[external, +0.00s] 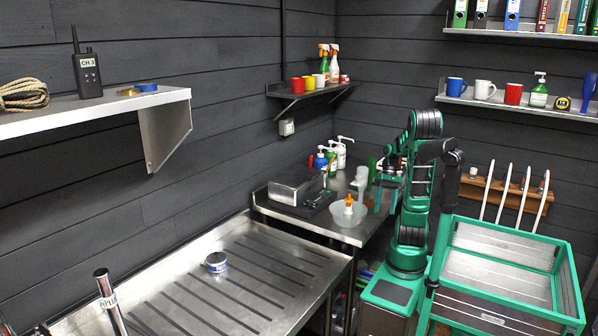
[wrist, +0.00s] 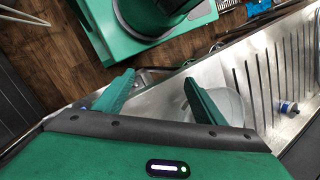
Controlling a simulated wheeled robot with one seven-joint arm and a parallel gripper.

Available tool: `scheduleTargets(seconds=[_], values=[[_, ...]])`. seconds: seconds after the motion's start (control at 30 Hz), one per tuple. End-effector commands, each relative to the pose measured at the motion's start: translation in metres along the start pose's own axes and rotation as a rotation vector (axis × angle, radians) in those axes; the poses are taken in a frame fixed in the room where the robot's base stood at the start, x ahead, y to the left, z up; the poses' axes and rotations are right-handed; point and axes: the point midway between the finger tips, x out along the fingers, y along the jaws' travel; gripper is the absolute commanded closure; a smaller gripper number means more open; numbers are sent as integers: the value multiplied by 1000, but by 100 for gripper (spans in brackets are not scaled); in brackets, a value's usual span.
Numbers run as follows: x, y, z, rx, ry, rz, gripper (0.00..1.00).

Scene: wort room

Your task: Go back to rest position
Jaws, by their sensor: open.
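My gripper (wrist: 158,84) is open, with its two green fingers spread apart in the wrist view and nothing held between them. It points down over the metal counter (external: 345,234) in the corner. In the external view my green arm is folded above its base, and the gripper end is small and partly lost among the bottles behind it. A translucent bowl (external: 349,214) with an orange-capped bottle (external: 348,205) in or behind it stands on that counter. The bowl shows partly behind the right finger in the wrist view (wrist: 232,104).
A blue-and-white tin (external: 216,262) stands on the ribbed draining table (external: 190,300); it also shows in the wrist view (wrist: 289,107). Pump bottles (external: 332,160) crowd the counter's back. A green-framed tray (external: 500,262) is right of my arm. A mug shelf (external: 515,105) hangs behind.

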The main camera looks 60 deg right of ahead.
Motion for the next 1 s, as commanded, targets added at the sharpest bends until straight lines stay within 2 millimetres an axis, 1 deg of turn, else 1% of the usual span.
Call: scheduleTargets(seconds=[0.17, 0.5, 1.0], values=[[5, -5, -2, 11, 38, 76, 36], [8, -7, -6, 31, 138, 193, 36], [6, 0, -10, 33, 288, 295, 36]])
